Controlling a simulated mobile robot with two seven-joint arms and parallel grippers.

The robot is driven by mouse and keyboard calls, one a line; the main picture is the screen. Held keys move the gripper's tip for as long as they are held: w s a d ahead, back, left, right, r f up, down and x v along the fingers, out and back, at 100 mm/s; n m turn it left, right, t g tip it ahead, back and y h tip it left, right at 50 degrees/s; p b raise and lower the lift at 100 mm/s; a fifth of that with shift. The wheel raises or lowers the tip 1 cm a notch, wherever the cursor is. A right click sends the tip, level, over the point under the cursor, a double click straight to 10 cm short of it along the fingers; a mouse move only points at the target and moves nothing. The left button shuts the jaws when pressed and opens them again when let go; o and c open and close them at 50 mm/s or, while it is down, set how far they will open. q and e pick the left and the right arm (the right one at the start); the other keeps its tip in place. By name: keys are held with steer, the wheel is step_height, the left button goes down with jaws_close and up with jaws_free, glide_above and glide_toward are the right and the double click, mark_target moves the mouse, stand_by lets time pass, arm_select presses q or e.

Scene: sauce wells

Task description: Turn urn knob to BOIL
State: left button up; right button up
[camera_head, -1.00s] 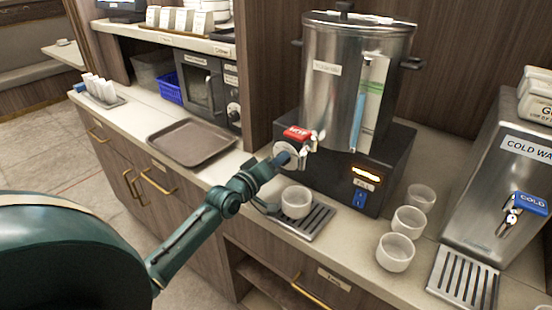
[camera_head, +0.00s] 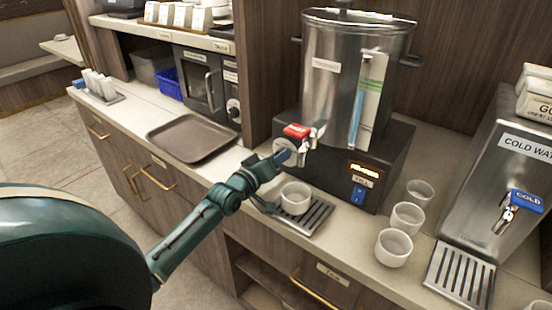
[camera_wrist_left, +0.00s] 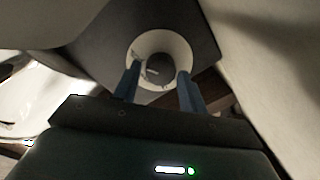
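The steel urn (camera_head: 332,90) stands on a dark base (camera_head: 396,153) on the counter. A pale round dial (camera_head: 284,146) is on the left part of the base's front, partly hidden by my left gripper (camera_head: 286,157). In the left wrist view the dial shows as a white ring (camera_wrist_left: 160,36) around a dark centre (camera_wrist_left: 157,64). My left gripper's blue fingers (camera_wrist_left: 159,76) are apart, in front of the dial's lower part. I cannot tell whether they touch it, and the dial's markings are not readable. My right gripper is not in view.
A red-handled tap (camera_head: 297,131) is right beside the gripper. A white cup (camera_head: 295,199) stands on the drip grate (camera_head: 312,219) below. Several cups stand to the right, by the cold water dispenser (camera_head: 497,187). A brown tray (camera_head: 192,138) lies on the left counter.

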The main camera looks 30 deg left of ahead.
arm_select(q)
steer(key=shift+o, duration=1.2)
steer(key=shift+s, duration=0.1)
steer(key=s, duration=1.3)
steer(key=shift+a+r+b, duration=0.35)
steer(key=shift+f, duration=0.1)
